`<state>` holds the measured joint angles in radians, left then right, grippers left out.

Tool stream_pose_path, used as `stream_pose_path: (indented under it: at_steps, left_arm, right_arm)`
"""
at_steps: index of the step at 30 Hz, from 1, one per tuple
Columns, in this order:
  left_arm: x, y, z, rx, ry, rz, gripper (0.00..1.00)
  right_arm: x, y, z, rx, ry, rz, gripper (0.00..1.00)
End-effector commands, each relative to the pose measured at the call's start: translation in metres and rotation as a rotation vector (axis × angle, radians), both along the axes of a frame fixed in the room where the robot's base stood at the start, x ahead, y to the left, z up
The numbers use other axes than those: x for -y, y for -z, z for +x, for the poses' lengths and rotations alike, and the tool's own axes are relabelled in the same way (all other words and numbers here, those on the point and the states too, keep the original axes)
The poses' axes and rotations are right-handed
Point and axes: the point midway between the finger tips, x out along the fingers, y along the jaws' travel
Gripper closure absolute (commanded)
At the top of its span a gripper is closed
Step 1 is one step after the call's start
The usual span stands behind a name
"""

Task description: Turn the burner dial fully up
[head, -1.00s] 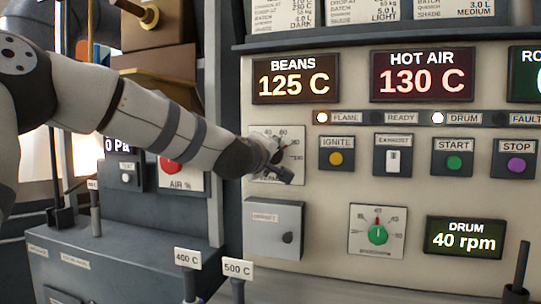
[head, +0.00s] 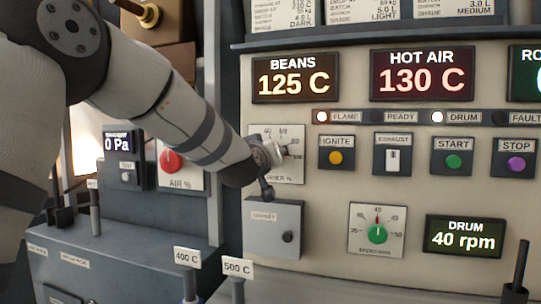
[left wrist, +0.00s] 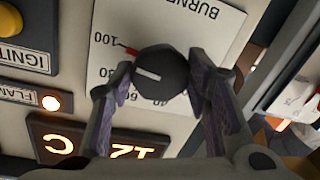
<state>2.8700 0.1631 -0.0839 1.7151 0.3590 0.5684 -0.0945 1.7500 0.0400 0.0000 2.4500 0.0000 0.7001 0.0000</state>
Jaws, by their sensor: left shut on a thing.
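The burner dial (left wrist: 162,72) is a black round knob with a white line, on a white scale plate (left wrist: 205,25) marked BURNER. In the left wrist view the line points left, roughly towards the 80, and a red mark lies near the 100. In the head view the plate (head: 293,137) is partly covered by my left gripper (head: 272,156). My left gripper (left wrist: 167,80) is shut on the dial, one finger on each side of it. The lower numbers are partly hidden by the fingers. My right gripper is in neither view.
A yellow IGNITE button (head: 335,157) sits right of the plate. A grey box (head: 273,243) with a black knob is just below my left gripper. A red air dial (head: 170,162) is behind my forearm. A green drum dial (head: 377,234) is lower right.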

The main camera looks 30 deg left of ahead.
Motion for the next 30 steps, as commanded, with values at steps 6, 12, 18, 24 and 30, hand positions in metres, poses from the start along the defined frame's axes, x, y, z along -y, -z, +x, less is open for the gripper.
stream_pose_path:
  at_steps: [6,12,18,24,30]
  left_arm:
    - [-0.0002,-0.0028,-0.0002,-0.004,-0.001,0.041,0.84]
    - [-0.0004,-0.0028,-0.0002,-0.005,-0.001,0.048,0.84]
    - [-0.0005,-0.0028,-0.0003,-0.004,-0.001,0.048,0.84]
    - [-0.0004,-0.0022,-0.0002,-0.006,-0.001,0.047,0.36]
    - [-0.0002,-0.0012,0.0,-0.008,-0.001,0.045,0.36]
  right_arm:
    - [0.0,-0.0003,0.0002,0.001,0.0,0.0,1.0]
    - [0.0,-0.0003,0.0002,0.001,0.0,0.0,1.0]
    - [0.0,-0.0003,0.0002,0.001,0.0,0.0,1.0]
    - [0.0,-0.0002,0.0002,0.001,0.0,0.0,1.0]
    - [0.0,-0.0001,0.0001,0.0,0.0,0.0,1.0]
